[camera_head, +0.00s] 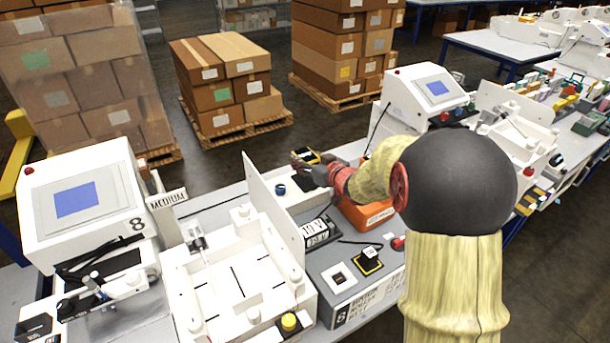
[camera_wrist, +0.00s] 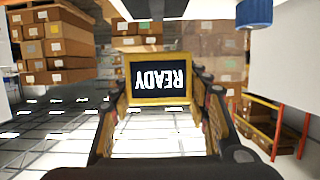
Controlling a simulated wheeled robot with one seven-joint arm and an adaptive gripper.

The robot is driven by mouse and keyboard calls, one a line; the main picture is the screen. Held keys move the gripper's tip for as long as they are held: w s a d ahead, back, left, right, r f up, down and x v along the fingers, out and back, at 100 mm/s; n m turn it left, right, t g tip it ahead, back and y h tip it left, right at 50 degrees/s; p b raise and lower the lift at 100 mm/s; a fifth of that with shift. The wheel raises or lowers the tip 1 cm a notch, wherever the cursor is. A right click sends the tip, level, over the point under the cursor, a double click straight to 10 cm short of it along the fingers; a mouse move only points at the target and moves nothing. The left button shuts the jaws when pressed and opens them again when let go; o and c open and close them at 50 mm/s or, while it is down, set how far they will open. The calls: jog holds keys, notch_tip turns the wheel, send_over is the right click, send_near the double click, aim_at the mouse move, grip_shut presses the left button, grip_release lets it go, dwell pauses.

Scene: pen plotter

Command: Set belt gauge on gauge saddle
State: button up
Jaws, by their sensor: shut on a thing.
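My gripper (camera_head: 313,168) is shut on a small yellow-framed device with a black face, which I take to be the belt gauge (camera_head: 306,156). In the wrist view the gauge (camera_wrist: 158,79) sits between both fingers, its face reading "READY" upside down. It is held above the back part of the grey bench unit, near a white block with a dark top. I cannot tell for sure which part is the gauge saddle. A white square plate with a dark centre (camera_head: 340,277) and a black and yellow piece (camera_head: 368,262) lie at the unit's front.
A blue cylinder (camera_head: 280,189) stands close to my gripper, also at the wrist view's top right (camera_wrist: 254,12). A white upright panel (camera_head: 274,207) and white plotter bed (camera_head: 240,280) are to the left. An orange bin (camera_head: 368,214) lies under my arm. A red knob (camera_head: 398,243) is nearby.

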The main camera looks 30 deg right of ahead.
aim_at(306, 181)
jog(key=shift+f+b, duration=0.9)
jog(key=shift+f, duration=1.5)
jog(key=shift+f, duration=0.15)
jog(key=o, duration=1.3)
jog(key=shift+s+r, duration=0.1)
jog(key=shift+r, duration=0.1)
jog(key=p+v, duration=0.3)
jog(key=v, duration=0.9)
jog(key=shift+a+f, duration=0.1)
